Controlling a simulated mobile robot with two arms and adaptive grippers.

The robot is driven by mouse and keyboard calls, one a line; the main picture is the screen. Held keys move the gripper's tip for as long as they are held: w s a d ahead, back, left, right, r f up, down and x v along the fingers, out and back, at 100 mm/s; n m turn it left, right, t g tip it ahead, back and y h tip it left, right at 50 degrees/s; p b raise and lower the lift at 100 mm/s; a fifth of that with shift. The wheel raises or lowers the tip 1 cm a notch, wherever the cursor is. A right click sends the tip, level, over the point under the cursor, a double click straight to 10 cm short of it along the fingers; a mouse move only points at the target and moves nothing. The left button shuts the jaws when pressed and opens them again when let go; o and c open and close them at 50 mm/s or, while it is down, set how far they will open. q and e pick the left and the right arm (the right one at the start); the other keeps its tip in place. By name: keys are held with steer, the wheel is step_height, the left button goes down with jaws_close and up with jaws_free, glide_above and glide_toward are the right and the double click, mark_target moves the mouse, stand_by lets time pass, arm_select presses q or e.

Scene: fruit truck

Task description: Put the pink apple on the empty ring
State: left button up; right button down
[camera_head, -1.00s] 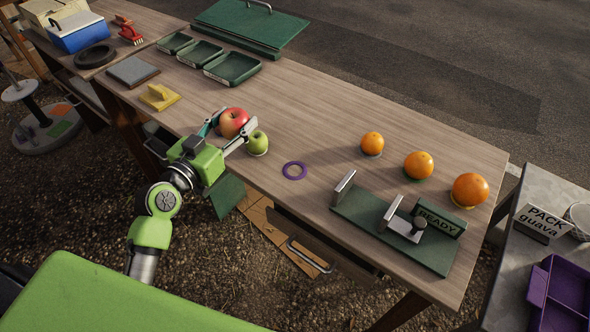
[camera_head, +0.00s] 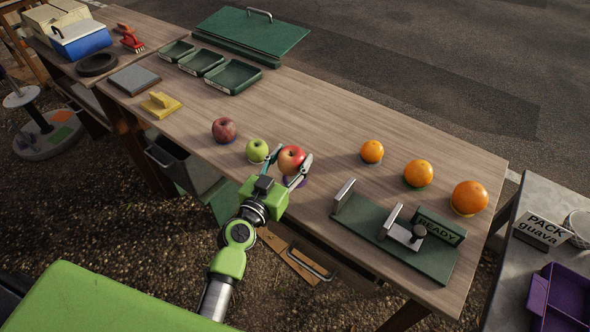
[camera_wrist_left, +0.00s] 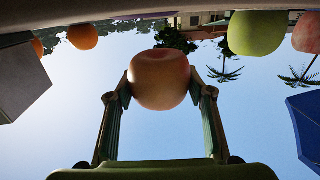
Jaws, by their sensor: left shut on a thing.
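The pink apple (camera_head: 291,160), red with a yellowish patch, is between the fingers of my left gripper (camera_head: 287,166). In the left wrist view the apple (camera_wrist_left: 160,79) sits between both fingertips (camera_wrist_left: 160,88). The purple ring (camera_head: 303,181) lies on the table under the apple, mostly hidden by the apple and fingers. I cannot tell whether the apple touches the ring or hangs just above it. My right gripper is not in view.
A green apple (camera_head: 257,150) stands close left of my gripper, with a dark red apple (camera_head: 223,130) beyond it. Several oranges (camera_head: 418,173) stand on rings to the right. A green fixture with a READY sign (camera_head: 437,227) lies at the front right.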

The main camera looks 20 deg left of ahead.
mark_target(295, 170)
arm_select(q)
steer(key=shift+d+f, duration=0.25)
steer(key=f, duration=0.1)
steer(key=f+b, duration=0.1)
steer(key=f, duration=0.1)
steer(key=shift+w+d+b, duration=0.1)
steer(key=shift+d+b, duration=0.2)
steer(key=shift+f, duration=0.15)
steer(key=shift+f, duration=0.15)
steer(key=o, duration=1.2)
